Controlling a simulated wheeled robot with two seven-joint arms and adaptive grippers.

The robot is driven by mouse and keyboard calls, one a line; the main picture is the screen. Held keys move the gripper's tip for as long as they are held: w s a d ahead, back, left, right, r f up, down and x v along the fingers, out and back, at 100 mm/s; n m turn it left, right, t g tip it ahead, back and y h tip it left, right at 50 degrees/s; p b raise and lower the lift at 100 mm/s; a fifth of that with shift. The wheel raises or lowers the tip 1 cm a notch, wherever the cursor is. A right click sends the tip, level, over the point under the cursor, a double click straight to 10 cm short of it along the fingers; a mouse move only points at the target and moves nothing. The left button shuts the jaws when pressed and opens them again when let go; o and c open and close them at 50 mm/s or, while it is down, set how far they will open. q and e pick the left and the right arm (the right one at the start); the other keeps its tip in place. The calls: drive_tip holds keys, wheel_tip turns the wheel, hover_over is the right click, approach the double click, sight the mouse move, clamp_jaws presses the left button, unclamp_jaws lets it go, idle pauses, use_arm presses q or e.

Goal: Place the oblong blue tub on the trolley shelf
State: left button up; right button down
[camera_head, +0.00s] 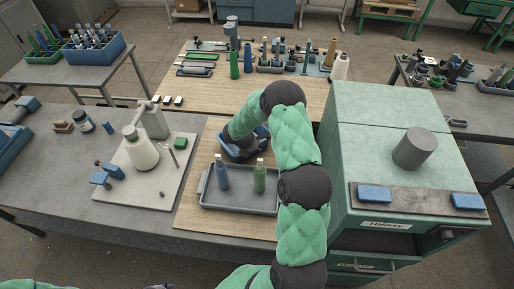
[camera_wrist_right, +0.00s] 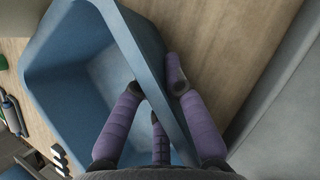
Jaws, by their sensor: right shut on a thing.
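The oblong blue tub (camera_wrist_right: 80,55) fills the left of the right wrist view, open side towards the camera and empty where its inside shows. In the head view only parts of the tub (camera_head: 262,131) show around my right arm, over the wooden board behind the grey tray. My right gripper (camera_wrist_right: 156,92) is shut on its rim wall, with purple fingers inside and outside the wall. In the head view this gripper (camera_head: 240,148) is dark and partly hidden by its arm. I cannot tell if the tub touches the board. My left gripper is out of view. I cannot clearly identify the trolley shelf.
A grey tray (camera_head: 238,203) with a blue and a green bottle lies just in front of the tub. A green machine (camera_head: 345,120) stands close on the right. A white jug (camera_head: 140,150) stands on a pale board at left. A wooden-topped table (camera_head: 190,110) behind holds several bottles.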

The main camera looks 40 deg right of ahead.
drive_tip(key=c, duration=1.5)
unclamp_jaws()
drive_tip(key=shift+f, duration=0.1)
drive_tip(key=shift+o, duration=1)
